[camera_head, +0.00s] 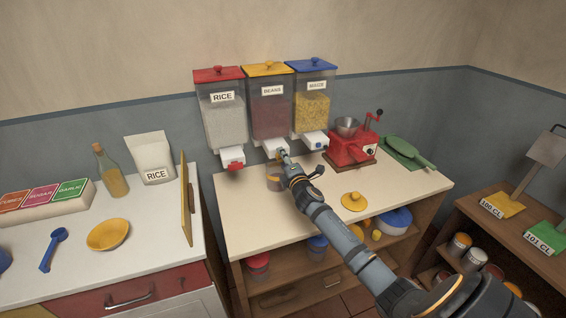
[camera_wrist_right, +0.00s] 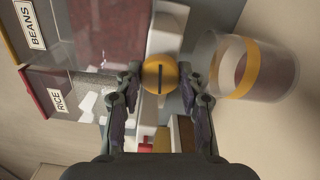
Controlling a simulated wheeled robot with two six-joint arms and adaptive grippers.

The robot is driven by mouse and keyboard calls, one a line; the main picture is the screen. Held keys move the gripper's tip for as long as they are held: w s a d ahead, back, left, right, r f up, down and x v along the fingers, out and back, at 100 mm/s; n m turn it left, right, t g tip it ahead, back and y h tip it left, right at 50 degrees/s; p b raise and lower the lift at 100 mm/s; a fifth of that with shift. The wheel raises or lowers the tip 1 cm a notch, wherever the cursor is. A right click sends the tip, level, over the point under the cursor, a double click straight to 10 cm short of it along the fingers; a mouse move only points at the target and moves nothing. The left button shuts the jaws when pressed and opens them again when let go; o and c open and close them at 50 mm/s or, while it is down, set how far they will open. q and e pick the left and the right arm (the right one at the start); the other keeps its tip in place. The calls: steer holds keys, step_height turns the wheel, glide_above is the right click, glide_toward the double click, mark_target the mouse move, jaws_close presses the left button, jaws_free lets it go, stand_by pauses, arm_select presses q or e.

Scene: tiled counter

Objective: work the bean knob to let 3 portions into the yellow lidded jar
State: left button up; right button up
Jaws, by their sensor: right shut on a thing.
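The bean dispenser (camera_head: 270,108), labelled BEANS with a yellow lid, hangs between the rice and maize dispensers. Its round yellow knob (camera_wrist_right: 160,75) has a dark slot, which runs along the gripper's pointing direction in the wrist view. My right gripper (camera_head: 284,156) is shut on this knob, one finger on each side. The clear jar with a yellow band (camera_head: 274,178) stands on the counter under the bean outlet, partly hidden by my gripper. It also shows in the wrist view (camera_wrist_right: 240,68), with something reddish-brown visible through its wall; the amount is unclear. My left gripper is not in view.
A yellow lid (camera_head: 354,202) lies on the counter right of my arm. An upright yellow board (camera_head: 187,200) edges the left counter. The counter front left of the jar is clear.

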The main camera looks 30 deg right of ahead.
steer(key=shift+f+m+b, duration=0.2)
steer(key=shift+m+b, duration=4.6)
steer(key=shift+m, duration=5.2)
steer(key=o, duration=1)
steer(key=shift+c, duration=0.2)
steer(key=shift+o, duration=1)
steer(key=shift+r, duration=0.15)
